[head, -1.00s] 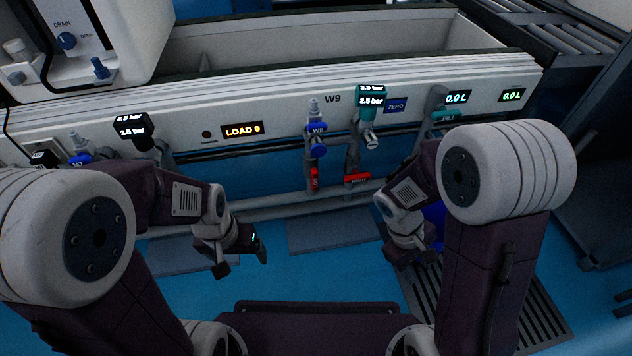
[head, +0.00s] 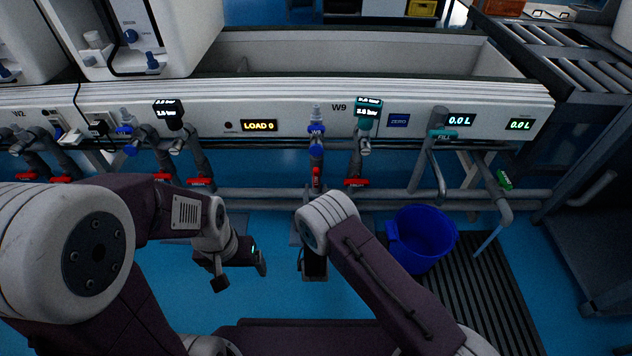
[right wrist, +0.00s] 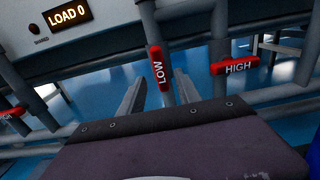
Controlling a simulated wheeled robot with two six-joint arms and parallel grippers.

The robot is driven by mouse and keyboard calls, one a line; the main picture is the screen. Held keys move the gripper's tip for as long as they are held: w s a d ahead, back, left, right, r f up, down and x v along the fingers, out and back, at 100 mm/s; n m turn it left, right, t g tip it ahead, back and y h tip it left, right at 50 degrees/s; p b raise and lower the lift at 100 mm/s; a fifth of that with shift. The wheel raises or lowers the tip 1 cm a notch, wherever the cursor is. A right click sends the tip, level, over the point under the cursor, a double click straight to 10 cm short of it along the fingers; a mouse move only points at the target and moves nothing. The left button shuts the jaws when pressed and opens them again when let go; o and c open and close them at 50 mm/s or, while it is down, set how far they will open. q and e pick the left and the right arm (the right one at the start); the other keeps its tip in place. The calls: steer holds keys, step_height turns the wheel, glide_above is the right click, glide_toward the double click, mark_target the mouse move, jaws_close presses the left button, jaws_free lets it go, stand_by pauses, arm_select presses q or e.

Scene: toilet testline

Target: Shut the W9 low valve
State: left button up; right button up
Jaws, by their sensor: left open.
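The W9 low valve has a red handle (head: 316,177), upright along its pipe under the W9 label. Its word LOW reads in the right wrist view (right wrist: 158,68). The red W9 HIGH handle (head: 356,183) lies crosswise to the right and also shows in the right wrist view (right wrist: 235,65). My right gripper (right wrist: 160,80) is open, its two fingers pointing toward the LOW handle, one on each side in the picture. I cannot tell how far off it is. In the head view my arm hides its fingers. My left gripper (head: 241,275) is open and empty, low and left of W9.
A horizontal grey pipe (head: 260,196) runs below the valves. Other red handles (head: 201,182) sit left of W9. A blue bucket (head: 423,239) stands on the dark floor grating (head: 465,290) at right, under the teal FILL handle (head: 443,133). A LOAD 0 display (head: 259,126) is left of W9.

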mark_target(316, 183)
steer(key=w+b, duration=0.2)
steer(key=w, duration=0.1)
steer(key=w+b, duration=0.1)
steer(key=w, duration=0.1)
steer(key=shift+f, duration=0.35)
steer(key=shift+w+r, duration=0.25)
steer(key=shift+w, duration=0.35)
arm_select(q)
step_height(316, 183, down, 5)
steer(key=shift+r, duration=0.1)
arm_select(e)
steer(key=shift+r, duration=0.1)
jaws_close()
